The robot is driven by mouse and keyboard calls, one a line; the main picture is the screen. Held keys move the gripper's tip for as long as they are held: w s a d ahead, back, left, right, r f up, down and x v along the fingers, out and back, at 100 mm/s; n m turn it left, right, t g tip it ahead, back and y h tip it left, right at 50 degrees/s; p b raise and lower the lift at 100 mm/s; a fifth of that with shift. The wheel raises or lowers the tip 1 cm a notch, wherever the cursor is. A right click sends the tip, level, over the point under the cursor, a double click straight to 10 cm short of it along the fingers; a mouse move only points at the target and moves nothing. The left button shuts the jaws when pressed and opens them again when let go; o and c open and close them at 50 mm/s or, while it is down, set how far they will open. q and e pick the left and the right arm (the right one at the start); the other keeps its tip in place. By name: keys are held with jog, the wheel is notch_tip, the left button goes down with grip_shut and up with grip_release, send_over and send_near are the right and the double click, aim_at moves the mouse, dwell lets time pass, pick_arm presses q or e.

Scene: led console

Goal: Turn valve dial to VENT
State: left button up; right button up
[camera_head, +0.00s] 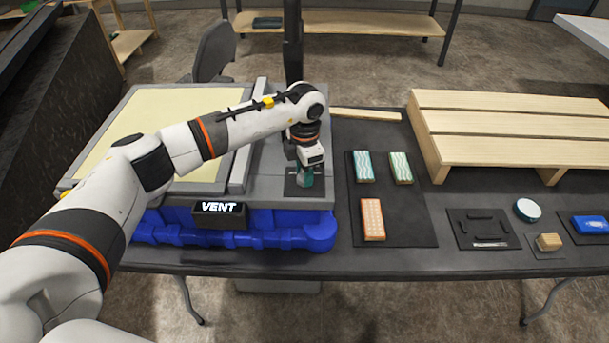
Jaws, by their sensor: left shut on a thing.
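The valve dial (307,178) is a small teal knob on a dark square plate (295,191) at the right end of the grey console (285,201). My left gripper (306,171) points down over the dial and is shut on it. The gripper hides the dial's upper part, so I cannot tell its pointing direction. My right gripper is not in view.
A dark mat (398,221) right of the console holds two teal-patterned blocks (364,167) and an orange one (373,219). A wooden pallet (510,125) stands behind at right. A black tray (484,229), a round white-rimmed item (528,210) and a wooden block (549,242) lie further right.

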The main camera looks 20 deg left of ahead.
pick_arm(q)
jog(key=n+b, duration=0.1)
jog(key=n, duration=0.3)
jog(key=shift+r+b, duration=0.1)
jog(key=shift+b, duration=0.2)
jog(key=shift+w, duration=0.1)
dwell(0.4)
jog(key=o, duration=1)
notch_tip(320, 180, up, 12)
jog(key=b, duration=0.3)
